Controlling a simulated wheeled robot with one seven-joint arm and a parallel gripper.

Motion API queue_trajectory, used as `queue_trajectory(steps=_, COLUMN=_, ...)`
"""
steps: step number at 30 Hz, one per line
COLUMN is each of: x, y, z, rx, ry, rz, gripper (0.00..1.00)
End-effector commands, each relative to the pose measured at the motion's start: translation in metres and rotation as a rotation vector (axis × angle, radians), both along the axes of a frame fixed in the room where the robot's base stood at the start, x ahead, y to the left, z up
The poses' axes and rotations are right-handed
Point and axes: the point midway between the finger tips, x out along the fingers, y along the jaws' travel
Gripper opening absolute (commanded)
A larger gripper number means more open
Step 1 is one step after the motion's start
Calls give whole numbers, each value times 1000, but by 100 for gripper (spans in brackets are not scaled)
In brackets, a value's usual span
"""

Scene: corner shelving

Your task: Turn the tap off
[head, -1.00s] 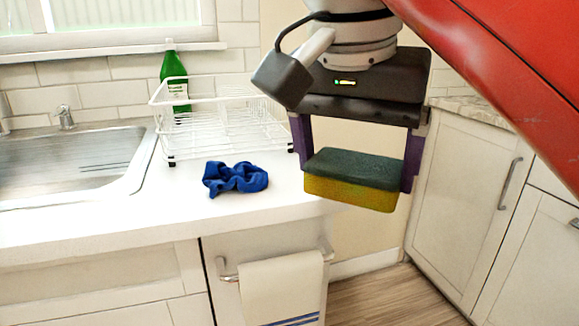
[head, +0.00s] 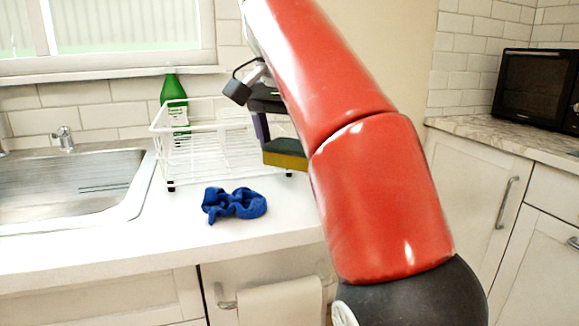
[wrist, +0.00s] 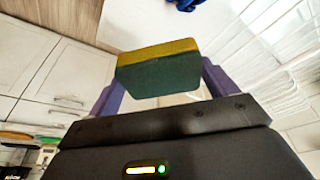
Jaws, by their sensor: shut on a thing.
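The tap's small chrome lever (head: 63,139) stands behind the sink (head: 70,185) at the left of the head view. A part of the spout (head: 3,138) shows at the picture's left edge; I cannot tell whether water runs. My gripper (wrist: 160,82) is shut on a sponge, green on one side and yellow on the other (wrist: 158,77). The sponge also shows in the head view (head: 284,154), in front of the dish rack's right end and well to the right of the tap. My red arm hides the gripper's right side there.
A white wire dish rack (head: 215,150) stands right of the sink, with a green bottle (head: 174,100) by its back left. A crumpled blue cloth (head: 235,203) lies on the white counter (head: 150,240). A black microwave (head: 535,88) stands on the right counter.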

Motion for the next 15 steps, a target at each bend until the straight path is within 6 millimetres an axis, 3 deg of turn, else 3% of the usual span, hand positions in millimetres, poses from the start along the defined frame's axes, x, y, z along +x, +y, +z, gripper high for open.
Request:
queue_trajectory(steps=2, x=13, y=3, z=2, rx=-1, ry=1, rz=-3, gripper=61)
queue_trajectory(steps=15, x=12, y=3, z=-37, rx=0, ry=1, rz=0, gripper=61)
